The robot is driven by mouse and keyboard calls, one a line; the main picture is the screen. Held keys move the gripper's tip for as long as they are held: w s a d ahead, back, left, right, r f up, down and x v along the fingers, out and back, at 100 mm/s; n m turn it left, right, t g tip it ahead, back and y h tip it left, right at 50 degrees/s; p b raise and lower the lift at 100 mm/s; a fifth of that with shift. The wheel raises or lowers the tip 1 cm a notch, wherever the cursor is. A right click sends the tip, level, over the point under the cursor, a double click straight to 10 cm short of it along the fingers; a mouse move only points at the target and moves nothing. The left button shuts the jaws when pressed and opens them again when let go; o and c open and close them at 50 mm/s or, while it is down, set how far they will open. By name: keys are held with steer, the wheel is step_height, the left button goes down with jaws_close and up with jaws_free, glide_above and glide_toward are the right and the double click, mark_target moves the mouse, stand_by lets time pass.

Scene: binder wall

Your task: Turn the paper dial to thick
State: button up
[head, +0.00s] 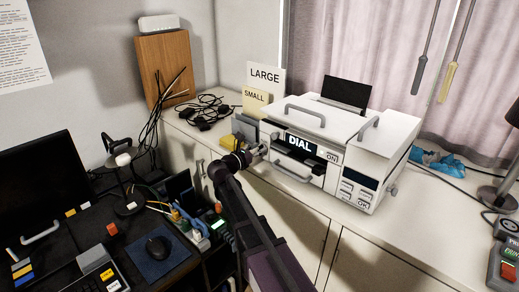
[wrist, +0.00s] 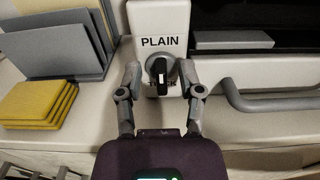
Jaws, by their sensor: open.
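The paper dial (wrist: 160,72) is a dark knob with a bar grip on a white panel in the wrist view. The label PLAIN (wrist: 160,41) is above it. The label THICK (wrist: 166,85) is below and partly hidden by the knob. The bar stands about upright; which end is its pointer is hard to tell. My gripper (wrist: 160,76) is open, with one finger on each side of the knob and gaps between. In the head view my gripper (head: 258,152) is at the left front of the white machine (head: 330,150); the dial is hidden there.
A grey handle (wrist: 270,100) projects on the right. In the head view, LARGE and SMALL cards (head: 265,77) stand behind, and black cables (head: 205,108) lie on the counter.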

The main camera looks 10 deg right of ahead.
steer(key=shift+w+d, duration=0.15)
jaws_close()
steer(key=shift+d, duration=0.15)
